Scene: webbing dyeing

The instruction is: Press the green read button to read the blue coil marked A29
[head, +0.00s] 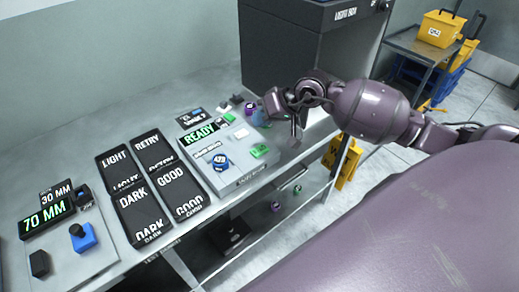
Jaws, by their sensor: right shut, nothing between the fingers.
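The blue coil (220,162) lies on the left part of a pale grey reader unit (236,178); its white label appears to read A29. A green button (259,151) sits on the right side of the same unit. A display (198,133) at the unit's back edge shows READY in green. My right gripper (296,139) is shut and empty, pointing down to the right of the green button and apart from it. My left gripper is out of view.
Black trays labelled LIGHT (103,166), RETRY (152,133), DARK (131,238) and GOOD (180,217) stand left of the reader. A 70 MM display (47,217) is at far left. A dark light box (300,45) stands behind, with small purple and green items before it.

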